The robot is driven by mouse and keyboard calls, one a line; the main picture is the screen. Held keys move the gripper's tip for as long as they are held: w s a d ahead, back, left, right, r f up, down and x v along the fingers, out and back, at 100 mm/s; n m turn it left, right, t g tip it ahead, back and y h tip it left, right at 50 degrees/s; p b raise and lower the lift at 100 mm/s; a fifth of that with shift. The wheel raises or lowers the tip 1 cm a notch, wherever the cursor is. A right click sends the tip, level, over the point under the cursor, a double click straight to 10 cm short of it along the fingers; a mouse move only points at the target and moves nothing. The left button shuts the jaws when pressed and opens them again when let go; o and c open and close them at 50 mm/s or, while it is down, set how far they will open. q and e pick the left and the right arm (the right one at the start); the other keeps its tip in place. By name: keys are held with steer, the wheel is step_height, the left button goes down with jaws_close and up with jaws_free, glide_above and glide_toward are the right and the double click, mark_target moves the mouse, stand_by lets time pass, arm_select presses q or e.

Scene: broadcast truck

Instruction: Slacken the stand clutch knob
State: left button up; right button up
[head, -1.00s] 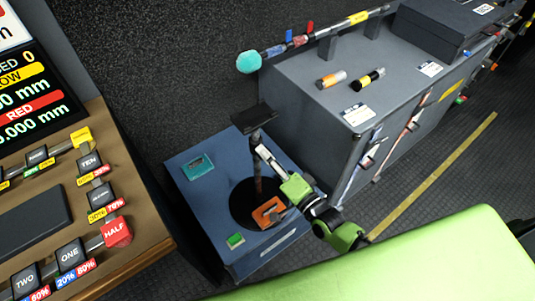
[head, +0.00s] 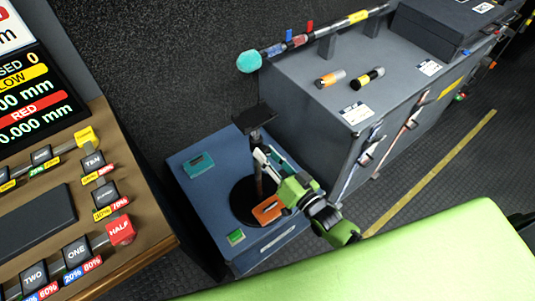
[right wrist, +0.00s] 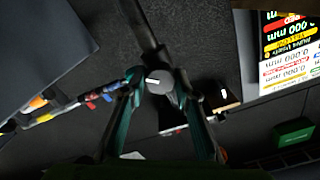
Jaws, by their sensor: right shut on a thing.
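The stand is a dark post with a flat black top plate (head: 254,117). It rises from a round black base (head: 240,203) on a blue box. The clutch knob (right wrist: 159,82) is a grey disc with a white mark, seen end-on in the right wrist view on the dark post. My right gripper (head: 264,157) reaches the post from the right, below the top plate. Its two fingers are shut on the knob, one on each side. The knob itself is hidden by the gripper in the head view. My left gripper is out of view.
The blue box (head: 199,195) also carries a teal block (head: 199,165), an orange piece (head: 267,210) and a small green block (head: 235,237). A grey cabinet (head: 320,118) stands close behind on the right. A brown control desk (head: 143,230) is on the left.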

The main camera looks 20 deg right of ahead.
steer(key=shift+f, duration=0.15)
steer(key=o, duration=1.1)
steer(key=v, duration=1.2)
